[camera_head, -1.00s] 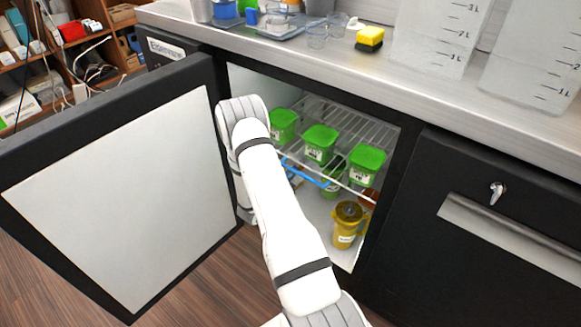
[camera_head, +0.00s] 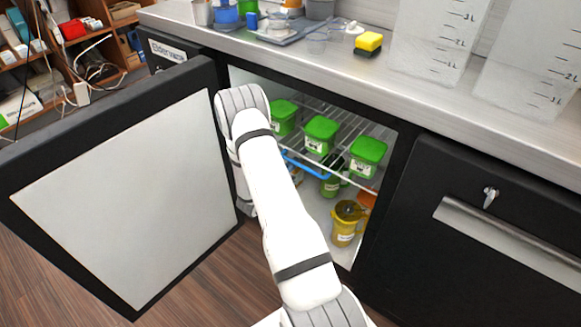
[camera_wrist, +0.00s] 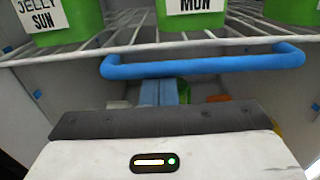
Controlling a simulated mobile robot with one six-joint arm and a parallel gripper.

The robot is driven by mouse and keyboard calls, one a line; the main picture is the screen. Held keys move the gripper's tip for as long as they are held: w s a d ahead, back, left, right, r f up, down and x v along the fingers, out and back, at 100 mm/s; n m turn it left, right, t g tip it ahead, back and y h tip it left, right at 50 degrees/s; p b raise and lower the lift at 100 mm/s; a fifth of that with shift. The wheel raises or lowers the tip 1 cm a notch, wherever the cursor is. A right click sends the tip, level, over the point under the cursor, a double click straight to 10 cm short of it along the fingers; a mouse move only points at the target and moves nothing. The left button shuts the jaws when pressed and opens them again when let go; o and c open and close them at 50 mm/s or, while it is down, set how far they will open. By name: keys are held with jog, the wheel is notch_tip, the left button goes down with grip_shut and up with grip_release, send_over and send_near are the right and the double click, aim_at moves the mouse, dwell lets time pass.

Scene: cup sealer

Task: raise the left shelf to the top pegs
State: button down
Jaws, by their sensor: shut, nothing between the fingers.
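The wire shelf (camera_wrist: 222,43) is in the open cabinet. Its blue front handle (camera_head: 305,166) also shows in the wrist view (camera_wrist: 205,67). Green-lidded tubs stand on it: a left one (camera_head: 282,118), a middle one (camera_head: 320,136) and a right one (camera_head: 367,156). My gripper (camera_wrist: 160,91) is shut and empty, its blue fingers pointing into the cabinet below the handle and under the shelf. Contact with the shelf is hidden. In the head view my arm covers the gripper and the shelf's left part.
A yellow jar (camera_head: 346,222) and a green jar (camera_head: 331,184) stand below the shelf. The open door (camera_head: 125,200) is left of my arm. The steel counter (camera_head: 300,68) overhangs the cabinet, with a closed drawer front (camera_head: 480,240) at right.

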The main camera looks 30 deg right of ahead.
jog(key=shift+w+r+p, duration=0.1)
jog(key=shift+r+p, duration=0.8)
jog(key=shift+r, duration=1)
jog(key=shift+a+f, duration=0.1)
jog(key=shift+a, duration=0.35)
jog(key=v, duration=0.6)
jog(key=shift+s+a+f, duration=0.15)
jog(key=shift+s+a, duration=0.1)
jog(key=shift+s, duration=0.15)
jog(key=s+a+f+b, duration=0.1)
jog(key=s+a+f, duration=0.1)
jog(key=a, duration=0.3)
jog(key=shift+a+b, duration=0.35)
